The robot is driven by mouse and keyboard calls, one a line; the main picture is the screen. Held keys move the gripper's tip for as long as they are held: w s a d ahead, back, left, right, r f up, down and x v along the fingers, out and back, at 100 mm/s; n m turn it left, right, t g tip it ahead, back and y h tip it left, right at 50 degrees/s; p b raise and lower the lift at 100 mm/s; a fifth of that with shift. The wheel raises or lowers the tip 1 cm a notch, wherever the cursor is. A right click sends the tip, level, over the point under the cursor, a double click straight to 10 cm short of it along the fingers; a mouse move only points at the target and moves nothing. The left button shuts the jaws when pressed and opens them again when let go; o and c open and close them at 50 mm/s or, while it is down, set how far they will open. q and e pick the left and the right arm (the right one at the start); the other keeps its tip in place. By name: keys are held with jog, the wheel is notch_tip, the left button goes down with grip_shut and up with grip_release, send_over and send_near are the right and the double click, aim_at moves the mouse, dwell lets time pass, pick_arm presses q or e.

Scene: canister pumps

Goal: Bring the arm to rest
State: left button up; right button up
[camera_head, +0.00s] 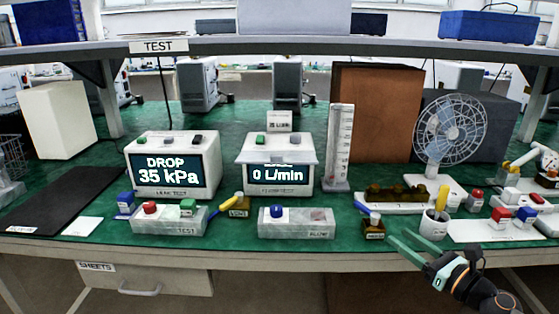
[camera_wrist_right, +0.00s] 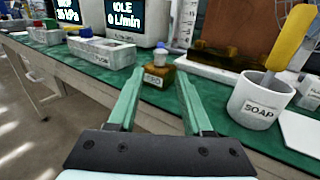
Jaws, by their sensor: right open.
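My right gripper (camera_head: 398,238) is at the front edge of the green bench, at the lower right in the head view. Its two green fingers are apart with nothing between them. In the right wrist view the open fingers (camera_wrist_right: 159,75) point toward a small brown block with a pale knob (camera_wrist_right: 159,75). The fingers look short of this block, and I see no contact. My left gripper and left arm are not in the head view.
A white SOAP mug (camera_wrist_right: 257,103) with a yellow-handled tool stands right of the fingers. Leak tester (camera_head: 175,165), flow tester (camera_head: 278,178) and grey TEST (camera_head: 165,222) and FLOW (camera_head: 295,226) trays are on the bench. A fan (camera_head: 448,130) stands behind. A shelf (camera_head: 300,44) spans above.

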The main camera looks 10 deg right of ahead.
jog(key=s+a+f+m+g+h, duration=0.1)
jog(key=s+a+f+m+g, duration=0.1)
jog(key=s+a+f+m, duration=0.75)
jog(key=s+a+f+m+g, duration=0.15)
jog(key=a+f+m, duration=0.35)
jog(key=m, duration=0.9)
jog(key=s+a+f+m+g+h, duration=0.15)
jog(key=s+a+f+m, duration=0.35)
jog(key=s+a+m, duration=0.5)
pick_arm(q)
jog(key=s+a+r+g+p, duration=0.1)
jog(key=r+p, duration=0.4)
jog(key=p, duration=0.5)
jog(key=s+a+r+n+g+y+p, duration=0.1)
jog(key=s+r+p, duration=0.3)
jog(key=p, duration=0.6)
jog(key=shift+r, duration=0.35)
pick_arm(e)
notch_tip(320, 180, up, 10)
jog(key=s+d+m+g, duration=0.2)
jog(key=m, duration=0.2)
jog(key=shift+s+f+g, duration=0.15)
jog(key=shift+f+g, duration=0.05)
jog(key=shift+g, duration=0.2)
